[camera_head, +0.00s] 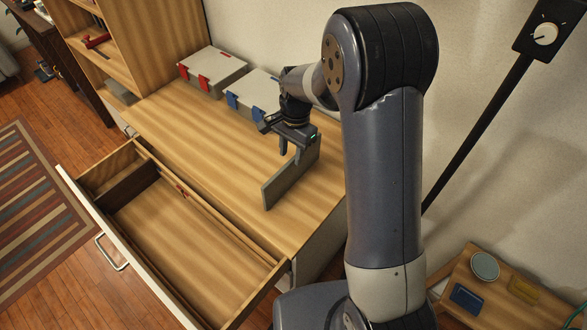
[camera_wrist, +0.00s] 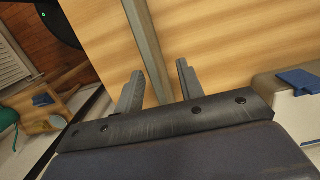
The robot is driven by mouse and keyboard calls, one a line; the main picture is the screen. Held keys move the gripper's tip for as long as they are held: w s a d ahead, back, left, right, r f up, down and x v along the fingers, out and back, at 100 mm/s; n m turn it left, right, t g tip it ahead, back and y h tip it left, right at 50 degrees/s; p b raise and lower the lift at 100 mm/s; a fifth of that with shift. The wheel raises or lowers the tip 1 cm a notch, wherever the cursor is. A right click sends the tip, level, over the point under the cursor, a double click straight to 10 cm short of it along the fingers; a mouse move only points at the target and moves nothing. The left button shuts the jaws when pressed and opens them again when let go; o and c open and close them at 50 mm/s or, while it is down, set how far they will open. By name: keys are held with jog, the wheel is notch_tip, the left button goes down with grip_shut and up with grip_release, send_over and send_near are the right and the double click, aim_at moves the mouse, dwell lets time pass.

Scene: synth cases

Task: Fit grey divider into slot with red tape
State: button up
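The grey divider (camera_head: 287,180) stands upright on its long edge on the wooden desk top, near its right front part. My gripper (camera_head: 291,156) is over the divider, fingers pointing down. In the wrist view my gripper (camera_wrist: 160,80) is open, and the divider (camera_wrist: 146,45) runs as a grey bar between the fingers, closer to the left one. I cannot tell whether that finger touches it. The red tape (camera_head: 182,190) is on the inner back side of the open drawer (camera_head: 190,235). The slot itself is too small to make out.
A grey case with red latches (camera_head: 212,72) and one with blue latches (camera_head: 252,92) stand at the back of the desk (camera_head: 190,133). A dark divider (camera_head: 132,184) stands in the drawer's left part. The drawer's middle is empty. A small side table (camera_head: 490,290) is at right.

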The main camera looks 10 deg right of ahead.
aim_at(293, 166)
jog(key=f, duration=0.1)
jog(key=f+p, duration=0.1)
jog(key=f, duration=0.2)
jog(key=shift+s+d+f, duration=0.1)
jog(key=shift+s+d, duration=0.1)
jog(key=shift+s, duration=0.2)
jog(key=shift+f+p, duration=0.3)
jog(key=shift+f, duration=0.25)
jog(key=shift+c, duration=0.5)
grip_shut()
